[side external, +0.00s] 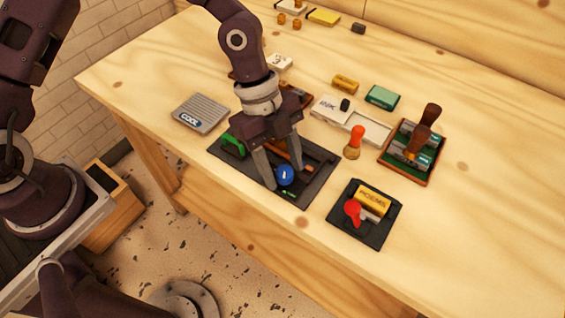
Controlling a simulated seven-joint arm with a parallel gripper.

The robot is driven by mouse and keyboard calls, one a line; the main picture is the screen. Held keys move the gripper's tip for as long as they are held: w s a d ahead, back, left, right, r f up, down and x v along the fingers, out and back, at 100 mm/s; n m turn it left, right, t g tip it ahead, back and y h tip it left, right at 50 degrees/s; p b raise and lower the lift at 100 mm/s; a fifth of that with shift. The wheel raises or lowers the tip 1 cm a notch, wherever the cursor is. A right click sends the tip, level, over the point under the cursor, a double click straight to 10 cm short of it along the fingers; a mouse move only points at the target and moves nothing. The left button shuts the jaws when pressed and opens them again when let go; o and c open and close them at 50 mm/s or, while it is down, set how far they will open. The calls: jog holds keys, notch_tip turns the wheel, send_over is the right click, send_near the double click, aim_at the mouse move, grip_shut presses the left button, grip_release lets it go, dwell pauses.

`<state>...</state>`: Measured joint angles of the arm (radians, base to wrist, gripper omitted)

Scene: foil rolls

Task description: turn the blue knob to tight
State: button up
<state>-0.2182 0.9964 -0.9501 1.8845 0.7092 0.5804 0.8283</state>
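The blue knob (285,175) sits near the front right part of a dark flat base (318,180) on the wooden table. A white mark shows on its face, and a small green mark lies on the base just in front of it. My gripper (288,178) points down over the base with its two fingers spread apart. One finger is at the left of the knob and the other is behind and to its right. I cannot tell whether either finger touches the knob.
A black base with a red handle (353,212) and a yellow block (373,199) stands close on the right. A red-topped stamp (354,143), a stamp rack (437,158) and a white tray (371,128) lie behind. A grey "COOL" plate (200,112) is at left.

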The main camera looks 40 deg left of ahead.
aim_at(274, 170)
jog(key=v, duration=0.7)
jog(key=shift+r, duration=0.1)
jog(key=s+a+r+n+t+y, duration=0.2)
jog(key=s+a+r+n+y, duration=0.1)
jog(key=a+r+n, duration=0.3)
jog(key=s+a+r+n+t+y, duration=0.1)
jog(key=s+a+r+n+y, duration=0.3)
jog(key=a, duration=0.4)
jog(key=s+a+r+n+t+h, duration=0.2)
jog(key=s+r+n, duration=0.3)
jog(key=s+n, duration=0.4)
jog(key=shift+a+n+t+h, duration=0.4)
jog(key=shift+a+n+t, duration=0.5)
jog(key=shift+n, duration=0.2)
